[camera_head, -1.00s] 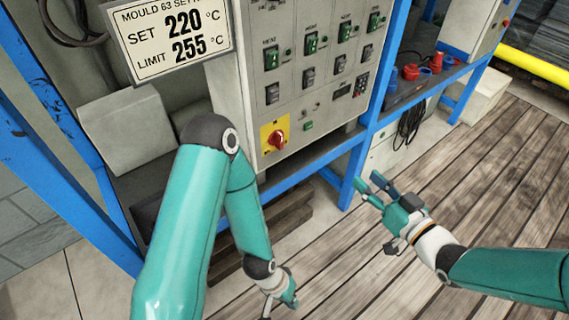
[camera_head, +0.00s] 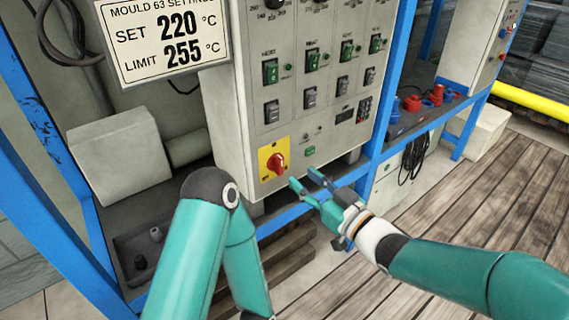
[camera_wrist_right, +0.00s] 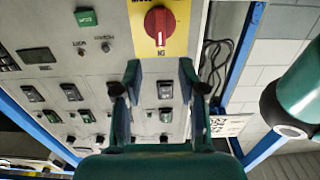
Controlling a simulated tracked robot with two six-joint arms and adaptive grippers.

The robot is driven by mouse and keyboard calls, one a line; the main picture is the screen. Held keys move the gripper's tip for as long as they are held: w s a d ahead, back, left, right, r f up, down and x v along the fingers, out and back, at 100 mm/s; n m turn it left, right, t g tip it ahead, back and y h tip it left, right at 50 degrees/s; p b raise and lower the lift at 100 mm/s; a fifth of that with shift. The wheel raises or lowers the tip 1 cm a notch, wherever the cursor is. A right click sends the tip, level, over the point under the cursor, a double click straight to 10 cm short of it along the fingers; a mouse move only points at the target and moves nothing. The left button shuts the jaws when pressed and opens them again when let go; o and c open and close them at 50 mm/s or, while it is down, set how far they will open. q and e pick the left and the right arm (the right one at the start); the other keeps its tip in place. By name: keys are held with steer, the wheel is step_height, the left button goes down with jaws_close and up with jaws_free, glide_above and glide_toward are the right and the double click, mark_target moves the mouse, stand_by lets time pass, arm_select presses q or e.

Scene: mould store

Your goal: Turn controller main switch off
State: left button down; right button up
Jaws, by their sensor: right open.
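The controller main switch (camera_head: 276,162) is a red rotary knob on a yellow plate, low on the left of the grey controller panel (camera_head: 325,75). Its handle looks roughly upright. In the right wrist view the knob (camera_wrist_right: 159,25) is at the top middle, ahead of the fingertips and in line with the gap between them. My right gripper (camera_head: 303,178) is open and empty, just below and right of the knob in the head view, apart from it. Its two fingers also show in the wrist view (camera_wrist_right: 159,72). My left gripper is out of the picture; only its arm shows.
A sign (camera_head: 165,38) reads set 220 °C, limit 255 °C. Green and black switches (camera_head: 270,72) fill the panel above the knob. A blue frame rail (camera_head: 322,192) runs below the panel. Red and blue sockets (camera_head: 412,102) are to the right. The wooden floor is clear at right.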

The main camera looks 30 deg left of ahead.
mark_target(282, 161)
steer(key=x, duration=0.7)
steer(key=shift+w+a, duration=0.1)
steer(key=shift+a, duration=0.25)
steer(key=shift+c, duration=0.2)
jaws_close()
